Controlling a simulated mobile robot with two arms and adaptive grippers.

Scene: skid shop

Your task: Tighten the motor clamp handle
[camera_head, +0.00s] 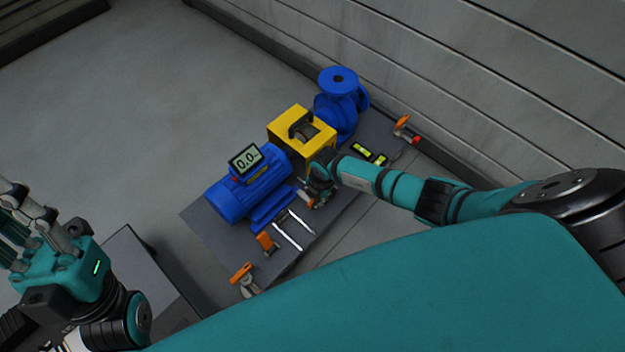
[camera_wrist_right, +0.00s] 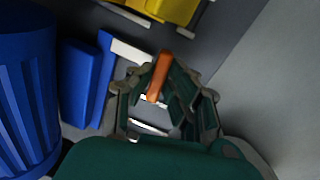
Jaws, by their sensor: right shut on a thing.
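The blue motor (camera_head: 248,187) lies on a dark skid plate (camera_head: 205,235), with a small display reading about 0.0 on top. My right gripper (camera_head: 318,188) is low at the motor's right side, next to the yellow coupling guard (camera_head: 290,122). In the right wrist view its fingers (camera_wrist_right: 160,88) are closed around an orange clamp handle (camera_wrist_right: 159,72); the handle's lower part is partly hidden between them. A bit of this orange handle (camera_head: 307,203) shows below the gripper in the head view. My left gripper (camera_head: 38,218) is at the left edge, away from the skid, its fingers apart and empty.
Other orange-handled clamps stand at the motor's front (camera_head: 266,242), the skid's lower corner (camera_head: 240,271) and its far right end (camera_head: 402,123). A blue pump (camera_head: 342,100) stands behind the guard. A yellow-green level (camera_head: 362,149) lies nearby. Open floor (camera_head: 130,100) lies to the left.

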